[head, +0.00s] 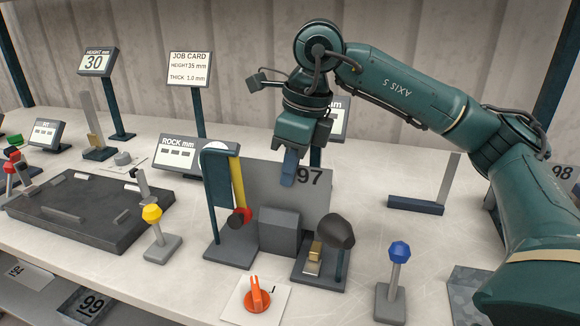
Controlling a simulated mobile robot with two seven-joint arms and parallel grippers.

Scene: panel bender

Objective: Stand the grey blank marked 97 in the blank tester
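The grey blank marked 97 (262,180) is upright near the middle of the bench, facing me. A grey block (279,230) and a black-knobbed part (337,231) stand before it and hide its lower edge. I take the fixture around it, with a dark upright plate (218,195) at left, as the blank tester; whether the blank rests on its base is hidden. My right gripper (290,167) points down at the blank's top edge. One blue finger lies against its front, and the other is hidden behind; it appears shut on the blank. My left gripper is out of view.
A yellow lever with a red end (238,190) stands at the tester's left. A ROCK mm display (188,155) is behind it. A dark slab (75,218) fills the left.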

